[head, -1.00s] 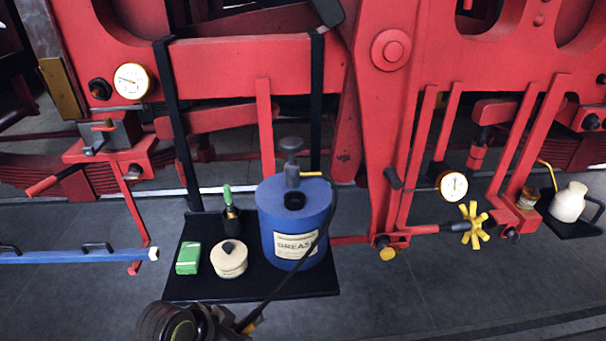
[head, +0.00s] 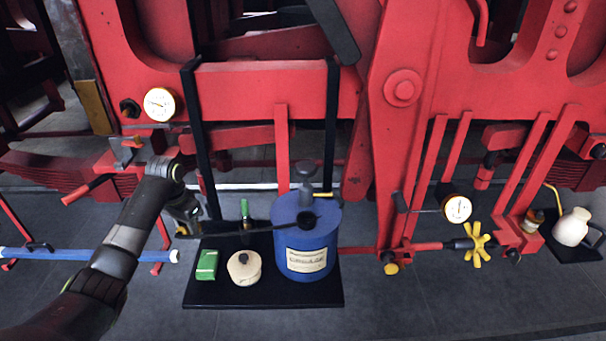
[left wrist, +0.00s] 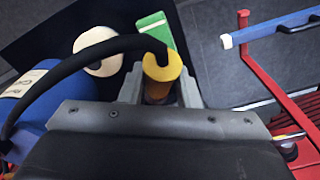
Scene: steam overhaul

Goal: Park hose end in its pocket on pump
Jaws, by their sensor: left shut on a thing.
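The blue grease drum (head: 306,248) stands on a black tray with a grey pump head (head: 306,178) on top. A dark round fitting (head: 307,220) sits at the front of its lid; I cannot tell whether it is the pocket. My left gripper (head: 187,228) is left of the drum, over the tray's left side, shut on the hose end. In the left wrist view the hose end (left wrist: 162,68) shows a yellow collar between the fingers (left wrist: 160,92). The black hose (head: 240,232) runs from the gripper across to the drum. My right gripper is out of view.
A cream pot (head: 244,268), a green box (head: 207,264) and a green-handled tool (head: 246,212) stand on the black tray (head: 200,296). Black uprights (head: 203,150) rise behind. A blue bar (head: 80,255) lies left. Red locomotive frame fills the background.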

